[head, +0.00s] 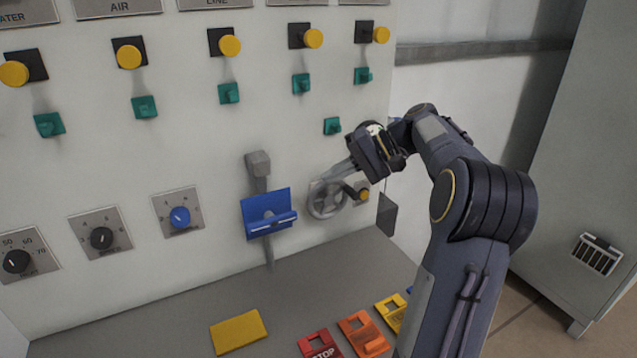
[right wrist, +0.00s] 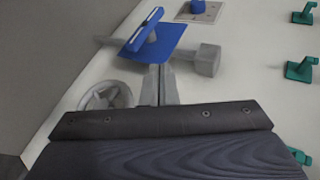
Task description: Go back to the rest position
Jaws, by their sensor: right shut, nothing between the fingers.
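My right arm comes in from the right in the head view and bends over toward the panel. My right gripper (head: 328,179) points left and down in front of the white panel (head: 200,135), close to the grey handwheel (head: 325,202). Its fingers also show in the right wrist view (right wrist: 159,84), shut and empty. A blue plate with a ledge (head: 267,212) is on the panel left of the gripper, below a grey lever block (head: 258,163). I cannot tell whether the gripper touches the handwheel. My left gripper is in no view.
Yellow knobs (head: 229,45) and green hooks (head: 229,93) line the panel's upper part; dials (head: 180,216) sit lower left. A grey shelf (head: 170,320) below carries a yellow plate (head: 239,332) and coloured tags (head: 363,333). A grey cabinet (head: 580,160) stands at the right.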

